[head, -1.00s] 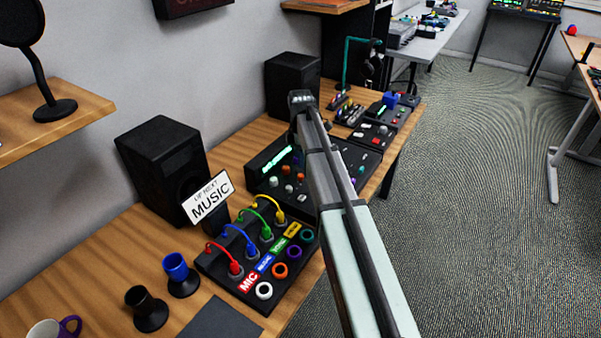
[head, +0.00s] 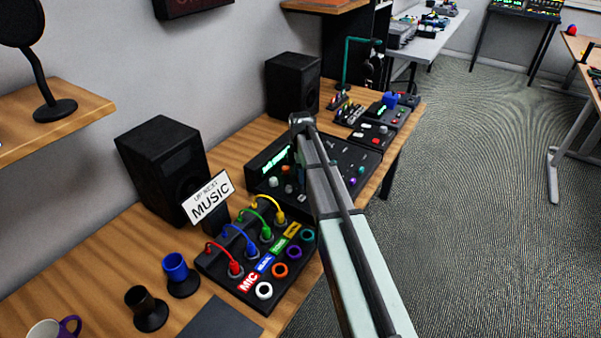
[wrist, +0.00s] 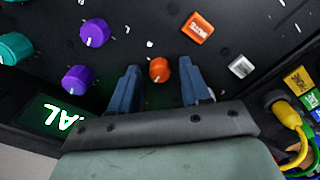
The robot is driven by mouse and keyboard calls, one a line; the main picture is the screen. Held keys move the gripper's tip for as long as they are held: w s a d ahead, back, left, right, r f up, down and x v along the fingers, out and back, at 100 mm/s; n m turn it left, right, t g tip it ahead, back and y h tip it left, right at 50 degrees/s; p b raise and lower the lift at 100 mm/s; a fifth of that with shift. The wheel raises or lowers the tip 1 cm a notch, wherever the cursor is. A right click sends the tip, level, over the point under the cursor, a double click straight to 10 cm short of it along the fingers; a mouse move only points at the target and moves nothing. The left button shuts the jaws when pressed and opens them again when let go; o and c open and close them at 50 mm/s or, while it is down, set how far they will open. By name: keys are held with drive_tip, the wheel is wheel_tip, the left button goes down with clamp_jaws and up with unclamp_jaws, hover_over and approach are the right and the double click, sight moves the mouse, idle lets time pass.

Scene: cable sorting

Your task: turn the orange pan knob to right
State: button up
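The orange pan knob (wrist: 159,69) is a small round knob on the dark panel in the wrist view. My gripper (wrist: 159,70) is open, with one blue finger on each side of the knob. A gap shows between the knob and each finger. How far the fingertips are above the panel is hard to tell.
Purple knobs (wrist: 95,32), a teal knob (wrist: 14,48) and an orange square button (wrist: 197,27) are near the fingers. A patch box (head: 222,272) with coloured cables stands in front of the console. Black speakers (head: 162,166) stand behind.

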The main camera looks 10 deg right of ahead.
clamp_jaws()
idle(0.4)
drive_tip(key=m, duration=1.3)
drive_tip(key=shift+m, duration=1.8)
